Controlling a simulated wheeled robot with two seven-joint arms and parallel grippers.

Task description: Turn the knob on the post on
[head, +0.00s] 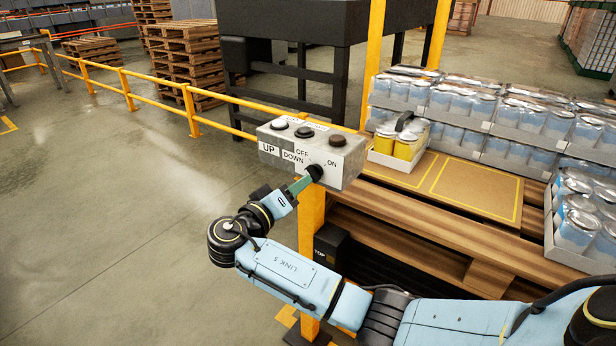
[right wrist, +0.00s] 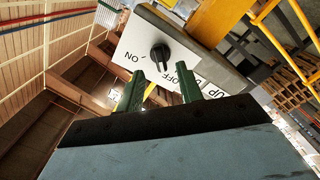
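The grey control box (head: 345,165) sits on top of a yellow post (head: 311,215) and carries labels UP, DOWN, OFF and ON. Its black knob (head: 315,172) is on the front face, and it also shows in the right wrist view (right wrist: 160,54) between the ON and OFF labels. I cannot tell for sure which way the knob points. My right gripper (head: 303,184) is in front of the knob. In the right wrist view its two green fingers (right wrist: 160,76) are apart, with nothing between them, and the knob is just beyond their tips. My left gripper is not in view.
Black buttons (head: 304,132) are on the box's top. Behind and right, a pallet (head: 440,215) bears a cardboard sheet (head: 475,190), trays of cans (head: 520,110) and a small tray with yellow cans (head: 404,146). A yellow railing (head: 160,84) runs behind; floor at left is clear.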

